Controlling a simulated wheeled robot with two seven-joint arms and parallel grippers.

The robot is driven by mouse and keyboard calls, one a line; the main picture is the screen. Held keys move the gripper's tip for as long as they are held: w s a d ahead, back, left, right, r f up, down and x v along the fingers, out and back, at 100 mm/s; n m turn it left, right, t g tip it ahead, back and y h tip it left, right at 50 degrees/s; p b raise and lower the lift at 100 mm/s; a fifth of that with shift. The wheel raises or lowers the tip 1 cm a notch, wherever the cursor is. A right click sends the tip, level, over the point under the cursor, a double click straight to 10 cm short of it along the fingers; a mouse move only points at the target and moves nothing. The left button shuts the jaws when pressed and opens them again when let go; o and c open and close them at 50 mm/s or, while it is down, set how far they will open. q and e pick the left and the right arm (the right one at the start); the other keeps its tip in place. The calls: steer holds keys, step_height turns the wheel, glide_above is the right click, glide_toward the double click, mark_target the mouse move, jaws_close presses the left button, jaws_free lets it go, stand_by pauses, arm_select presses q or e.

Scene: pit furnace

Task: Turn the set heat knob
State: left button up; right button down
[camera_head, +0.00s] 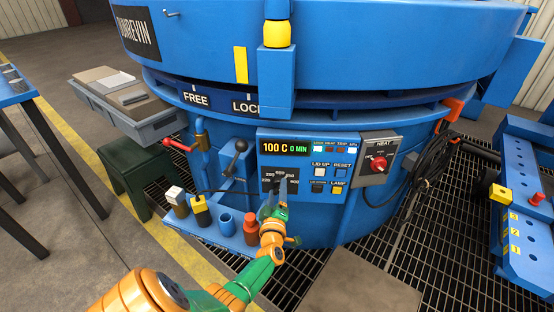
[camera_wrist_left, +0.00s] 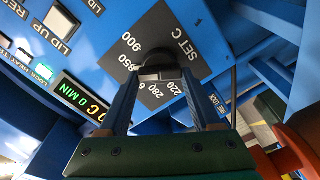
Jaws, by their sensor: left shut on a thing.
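The set heat knob (camera_wrist_left: 156,70) is a dark round knob on a dark dial plate (camera_wrist_left: 152,38) marked SET C, with numbers around it. In the wrist view my left gripper (camera_wrist_left: 161,80) has its two fingers on either side of the knob and is shut on it. In the head view my left gripper (camera_head: 278,194) reaches the dial at the lower left of the blue control panel (camera_head: 323,198), and its fingers mostly hide the knob. The display (camera_head: 285,148) reads 100 C 0 MIN. My right gripper is not in view.
A red HEAT switch (camera_head: 379,163) sits on a grey box at the panel's right. A black-knobbed lever (camera_head: 237,155) and a red-handled lever (camera_head: 178,145) are to the left. A shelf with several small holders (camera_head: 228,238) is close below left of my gripper.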

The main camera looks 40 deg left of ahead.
arm_select(q)
steer(key=shift+m, duration=0.5)
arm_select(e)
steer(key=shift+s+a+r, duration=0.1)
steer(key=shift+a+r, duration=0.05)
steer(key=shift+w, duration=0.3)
arm_select(q)
steer(key=o, duration=1.4)
steer(key=shift+s+d+r+p, duration=0.1)
steer(key=shift+s+d+p, duration=0.15)
steer(key=shift+p, duration=0.1)
steer(key=p+v, duration=0.2)
steer(key=v, duration=0.4)
steer(key=shift+s+d, duration=0.15)
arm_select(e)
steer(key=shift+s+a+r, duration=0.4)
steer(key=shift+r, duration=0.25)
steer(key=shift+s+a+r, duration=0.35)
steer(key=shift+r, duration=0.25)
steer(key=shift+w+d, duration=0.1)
